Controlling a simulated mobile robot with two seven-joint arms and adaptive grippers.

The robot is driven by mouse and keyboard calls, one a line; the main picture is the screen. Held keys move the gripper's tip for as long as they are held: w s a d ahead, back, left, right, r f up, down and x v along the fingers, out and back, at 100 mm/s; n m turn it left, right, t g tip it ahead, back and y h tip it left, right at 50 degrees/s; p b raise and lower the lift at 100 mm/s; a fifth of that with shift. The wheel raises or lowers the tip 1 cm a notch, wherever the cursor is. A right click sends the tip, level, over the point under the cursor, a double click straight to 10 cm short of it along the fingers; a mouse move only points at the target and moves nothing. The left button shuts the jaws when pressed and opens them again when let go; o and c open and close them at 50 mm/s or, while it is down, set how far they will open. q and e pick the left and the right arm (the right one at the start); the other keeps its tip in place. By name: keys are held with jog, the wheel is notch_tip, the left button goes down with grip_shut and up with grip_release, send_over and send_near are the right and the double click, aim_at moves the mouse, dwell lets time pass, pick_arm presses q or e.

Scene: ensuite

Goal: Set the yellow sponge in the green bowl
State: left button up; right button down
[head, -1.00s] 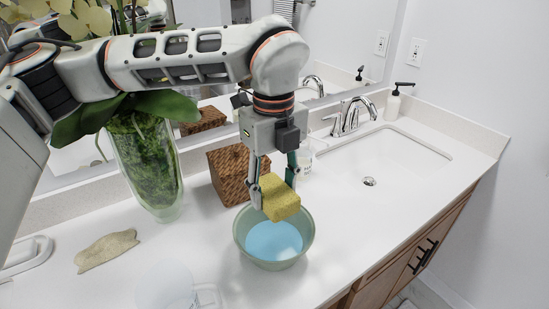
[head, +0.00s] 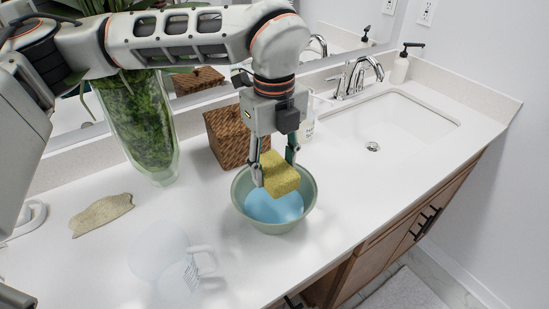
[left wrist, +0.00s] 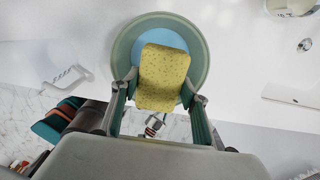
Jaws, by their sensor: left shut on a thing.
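My left gripper (head: 275,172) is shut on the yellow sponge (head: 281,176), with a finger on each side of it. The sponge hangs over the green bowl (head: 303,215), its lower part at about rim height in the head view. The bowl stands on the white counter and has a blue inside. In the left wrist view the sponge (left wrist: 163,78) sits between the fingers and covers the front middle of the bowl (left wrist: 124,50). Whether the sponge touches the bowl cannot be told. My right gripper is not in view.
A woven box (head: 228,137) stands close behind the bowl, with a glass vase of greenery (head: 139,120) to its left. A clear mug (head: 172,265) and a beige flat piece (head: 102,214) are on the counter at left. The sink (head: 390,125) is at right.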

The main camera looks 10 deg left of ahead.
pick_arm(q)
notch_tip(320, 180, down, 4)
jog(key=shift+b, duration=0.9)
jog(key=shift+f, duration=0.35)
jog(key=o, duration=1)
jog(key=shift+r, duration=0.15)
notch_tip(320, 180, up, 7)
jog(key=p, duration=0.3)
